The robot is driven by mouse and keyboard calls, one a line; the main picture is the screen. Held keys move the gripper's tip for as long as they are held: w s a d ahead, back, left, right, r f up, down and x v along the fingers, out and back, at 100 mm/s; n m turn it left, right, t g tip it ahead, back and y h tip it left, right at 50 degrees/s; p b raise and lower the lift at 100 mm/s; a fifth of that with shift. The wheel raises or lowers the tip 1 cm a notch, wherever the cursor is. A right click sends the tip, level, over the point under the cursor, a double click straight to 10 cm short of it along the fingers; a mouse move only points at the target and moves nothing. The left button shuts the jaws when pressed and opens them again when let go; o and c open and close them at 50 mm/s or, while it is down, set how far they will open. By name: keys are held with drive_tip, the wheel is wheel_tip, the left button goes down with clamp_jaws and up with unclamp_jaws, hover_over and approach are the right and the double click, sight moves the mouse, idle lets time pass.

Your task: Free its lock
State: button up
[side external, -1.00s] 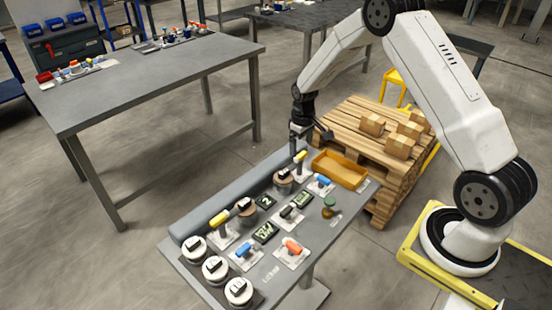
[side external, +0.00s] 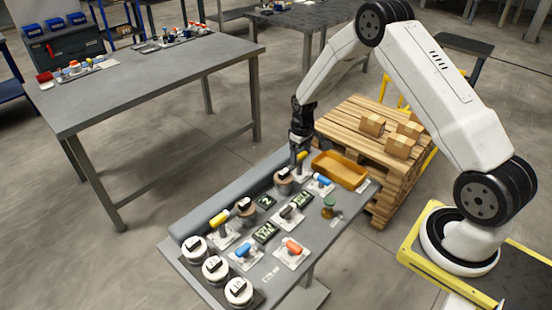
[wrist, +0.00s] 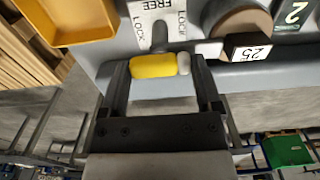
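A lock lever with a yellow grip and a grey end (wrist: 154,66) stands by a white plate (wrist: 160,18) marked FREE in the middle and LOCK on both sides. In the side view the yellow lever (side external: 302,155) is at the far end of the panel. My gripper (wrist: 160,74) points at it. Its two fingers are apart, one past each end of the grip, with the grip lying between them. I see a gap at the left finger; whether the right one touches the grey end I cannot tell. In the side view my gripper (side external: 298,144) is right at this lever.
A brown round knob with a 25 tag (wrist: 247,45) sits close on the right. An orange tray (side external: 340,170) stands beside the lever. Another yellow lever (side external: 220,218), blue and orange handles and several white knobs fill the panel (side external: 318,235).

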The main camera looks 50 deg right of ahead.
drive_tip(key=shift+m, duration=0.4)
drive_tip(key=m, duration=1.7)
idle(0.6)
drive_tip(key=o, duration=1)
drive_tip(key=shift+o, duration=0.2)
